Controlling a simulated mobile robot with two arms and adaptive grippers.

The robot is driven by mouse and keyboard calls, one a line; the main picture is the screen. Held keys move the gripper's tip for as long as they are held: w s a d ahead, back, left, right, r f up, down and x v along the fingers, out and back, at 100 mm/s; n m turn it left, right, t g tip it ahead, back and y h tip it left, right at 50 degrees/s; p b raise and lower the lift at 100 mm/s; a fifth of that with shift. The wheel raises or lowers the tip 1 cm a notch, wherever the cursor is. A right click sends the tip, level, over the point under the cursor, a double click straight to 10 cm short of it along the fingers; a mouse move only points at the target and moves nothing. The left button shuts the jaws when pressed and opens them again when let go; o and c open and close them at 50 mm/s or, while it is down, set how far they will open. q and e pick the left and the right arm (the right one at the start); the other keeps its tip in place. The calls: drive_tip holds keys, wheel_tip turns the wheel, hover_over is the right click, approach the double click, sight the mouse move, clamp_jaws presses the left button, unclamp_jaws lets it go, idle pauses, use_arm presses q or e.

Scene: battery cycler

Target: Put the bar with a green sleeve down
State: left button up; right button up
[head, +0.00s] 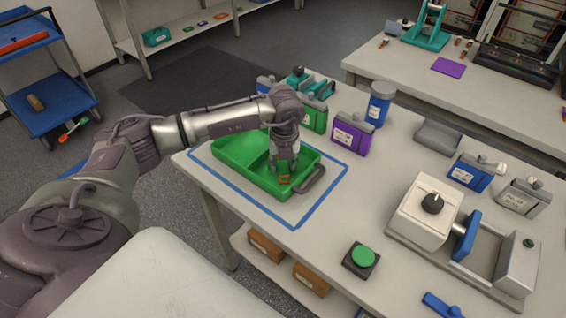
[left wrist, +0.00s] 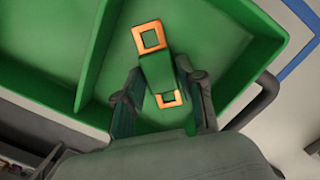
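The bar with a green sleeve (left wrist: 157,72) has square orange ends with holes and lies between the fingers of my left gripper (left wrist: 162,88) in the left wrist view. In the head view, my left gripper (head: 287,168) points down into the green tray (head: 232,172), and an orange end of the bar (head: 284,180) shows just below it. The bar is over or on the floor of the tray's right compartment; I cannot tell if it touches. Whether the fingers press on the bar is unclear. My right gripper is out of view.
The tray has a divider and a grey handle (head: 313,180), and sits inside a blue taped outline (head: 297,226). Behind it stand a green case (head: 315,115), a purple case (head: 351,136) and a blue canister (head: 379,104). A green button (head: 362,257) and the cycler (head: 428,212) are to the right.

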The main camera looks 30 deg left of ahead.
sight(284, 171)
use_arm(q)
drive_tip(key=shift+o, duration=1.2)
drive_tip(key=shift+r, duration=0.45)
wheel_tip(284, 171, up, 11)
drive_tip(key=s+d+b, duration=0.1)
drive_tip(key=b, duration=0.1)
drive_tip(key=shift+r, duration=0.2)
